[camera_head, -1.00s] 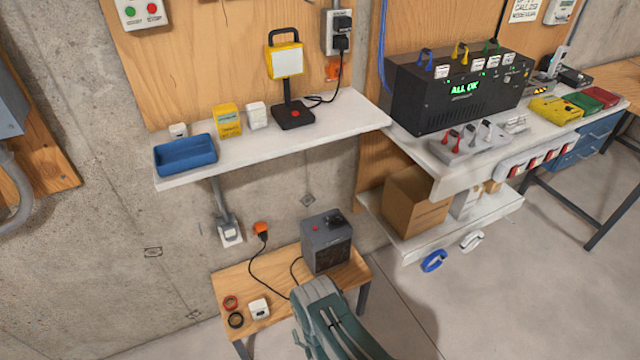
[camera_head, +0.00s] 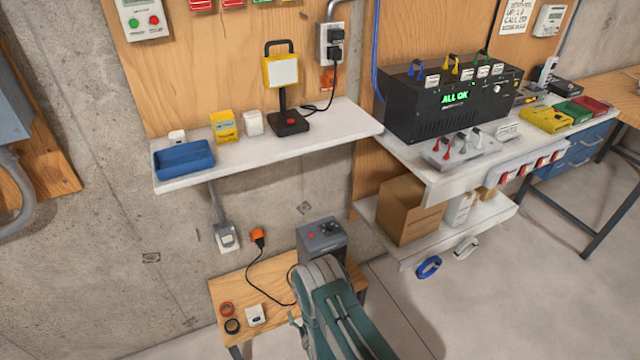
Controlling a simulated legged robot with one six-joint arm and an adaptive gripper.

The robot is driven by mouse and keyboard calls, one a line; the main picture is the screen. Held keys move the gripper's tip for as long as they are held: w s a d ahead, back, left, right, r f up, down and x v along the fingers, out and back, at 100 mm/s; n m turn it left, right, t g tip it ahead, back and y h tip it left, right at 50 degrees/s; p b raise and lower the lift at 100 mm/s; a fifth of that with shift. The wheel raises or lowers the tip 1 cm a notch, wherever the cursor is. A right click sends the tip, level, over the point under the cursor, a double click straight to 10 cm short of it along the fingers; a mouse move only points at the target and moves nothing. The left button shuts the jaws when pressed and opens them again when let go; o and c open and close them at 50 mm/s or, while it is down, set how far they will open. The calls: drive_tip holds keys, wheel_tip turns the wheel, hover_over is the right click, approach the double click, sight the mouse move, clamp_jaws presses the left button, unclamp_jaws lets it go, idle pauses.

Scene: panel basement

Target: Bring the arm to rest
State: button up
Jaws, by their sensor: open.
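My arm (camera_head: 335,310) rises from the bottom edge, folded, with its bent joint in front of the small wooden table. Only a small part of my gripper (camera_head: 297,322) shows at the left side of the arm, above the table's front. The rest of it is hidden behind the arm links. No object is seen in it. The arm covers the lower part of a grey heater box (camera_head: 321,236) on the table.
The small wooden table (camera_head: 250,284) holds a red ring, a black ring and a white box (camera_head: 255,314). A white shelf (camera_head: 290,148) with a blue tray (camera_head: 184,158) and a lamp (camera_head: 283,75) is above. Open floor (camera_head: 480,310) lies at right.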

drive_tip(key=w+d+r+m+g+h, duration=0.1)
drive_tip(key=w+r, duration=0.4)
drive_tip(key=r, duration=0.3)
drive_tip(key=w+r+g+h, duration=0.1)
drive_tip(key=w+r, duration=0.5)
drive_tip(key=r, duration=0.2)
drive_tip(key=s+d+r+m+g+h, duration=0.1)
drive_tip(key=d+r, duration=0.3)
drive_tip(key=r, duration=0.5)
drive_tip(key=d+r+g+h, duration=0.1)
drive_tip(key=d+r, duration=0.2)
drive_tip(key=r, duration=0.6)
drive_tip(key=s+d+r+m+g+h, duration=0.1)
drive_tip(key=s+d+r, duration=0.3)
drive_tip(key=s+r, duration=0.3)
drive_tip(key=s+d+r+g+h, duration=0.1)
drive_tip(key=s+d+r+g, duration=0.1)
drive_tip(key=s+d+r, duration=0.35)
drive_tip(key=s+d+r+g, duration=0.1)
drive_tip(key=s+d+r, duration=0.1)
drive_tip(key=s, duration=0.8)
drive_tip(key=s+d+r+m+g, duration=0.1)
drive_tip(key=s+r, duration=0.2)
drive_tip(key=s, duration=0.8)
drive_tip(key=shift+s+d+r+m+g+h, duration=0.2)
drive_tip(key=shift+d+m+g+h, duration=0.1)
drive_tip(key=shift+d+g, duration=0.1)
drive_tip(key=shift+c, duration=0.3)
